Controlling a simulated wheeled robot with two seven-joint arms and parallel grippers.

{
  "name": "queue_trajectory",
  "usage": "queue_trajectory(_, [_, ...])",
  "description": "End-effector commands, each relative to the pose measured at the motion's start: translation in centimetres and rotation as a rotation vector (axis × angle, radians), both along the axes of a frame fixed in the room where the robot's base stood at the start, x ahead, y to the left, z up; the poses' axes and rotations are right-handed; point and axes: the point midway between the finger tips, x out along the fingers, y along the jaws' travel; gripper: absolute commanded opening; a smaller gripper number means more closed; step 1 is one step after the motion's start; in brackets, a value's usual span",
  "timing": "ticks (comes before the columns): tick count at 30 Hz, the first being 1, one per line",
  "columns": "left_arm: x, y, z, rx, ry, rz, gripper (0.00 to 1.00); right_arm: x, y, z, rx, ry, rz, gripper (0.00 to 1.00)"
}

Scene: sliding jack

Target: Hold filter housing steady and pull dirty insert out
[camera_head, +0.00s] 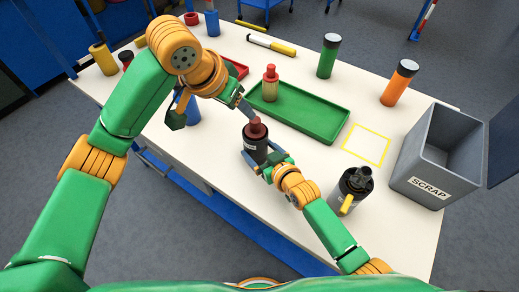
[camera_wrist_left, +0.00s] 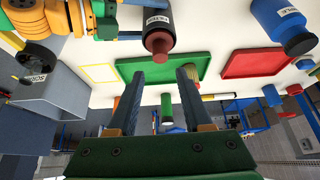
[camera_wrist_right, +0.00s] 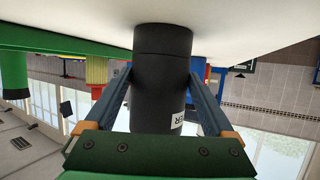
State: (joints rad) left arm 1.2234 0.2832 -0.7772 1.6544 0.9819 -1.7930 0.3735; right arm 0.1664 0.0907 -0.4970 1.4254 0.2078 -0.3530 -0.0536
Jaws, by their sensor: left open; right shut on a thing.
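The filter housing (camera_head: 255,152) is a black upright cylinder with a pale label on the white table. The dirty insert's red-brown knob (camera_head: 256,129) sticks out of its top; the rest is hidden inside. My right gripper (camera_head: 265,160) is shut on the housing from the near side; the right wrist view shows its fingers on both sides of the black body (camera_wrist_right: 162,85). My left gripper (camera_head: 246,106) is open and empty, just above and behind the insert. In the left wrist view the knob (camera_wrist_left: 158,42) lies beyond its spread fingers (camera_wrist_left: 160,78), apart from them.
A green tray (camera_head: 325,124) behind holds a cream insert with red top (camera_head: 270,84). A grey SCRAP bin (camera_head: 410,172) stands right, past a yellow outlined square (camera_head: 367,145). A black canister with yellow handle (camera_head: 353,187) stands front right. A blue cylinder (camera_head: 192,112) stands left.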

Motion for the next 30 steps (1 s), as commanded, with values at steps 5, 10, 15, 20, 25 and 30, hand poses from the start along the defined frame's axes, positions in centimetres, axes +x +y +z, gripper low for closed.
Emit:
queue_trajectory(5, [0.0,0.0,0.0,0.000,0.000,0.000,0.50,0.0,0.0,0.0,0.000,-0.001,0.000,0.20])
queue_trajectory(10, [0.0,0.0,0.0,0.000,0.000,0.000,0.50,0.0,0.0,0.0,0.000,-0.001,0.000,0.20])
queue_trajectory(15, [0.0,-0.9,0.2,0.003,0.036,0.098,0.72,0.0,0.0,0.0,0.000,0.000,0.000,0.20])
queue_trajectory(20, [-0.5,-2.8,1.1,0.028,0.100,0.439,0.72,0.0,0.0,0.0,0.000,0.000,0.000,0.20])
queue_trajectory(25, [-0.3,-3.3,0.2,0.037,0.107,0.593,0.72,0.0,0.0,0.0,0.000,0.000,0.000,0.20])
queue_trajectory(30, [1.3,-3.1,-3.6,0.040,0.106,0.595,0.72,0.0,0.0,0.0,0.000,-0.001,0.000,0.20])
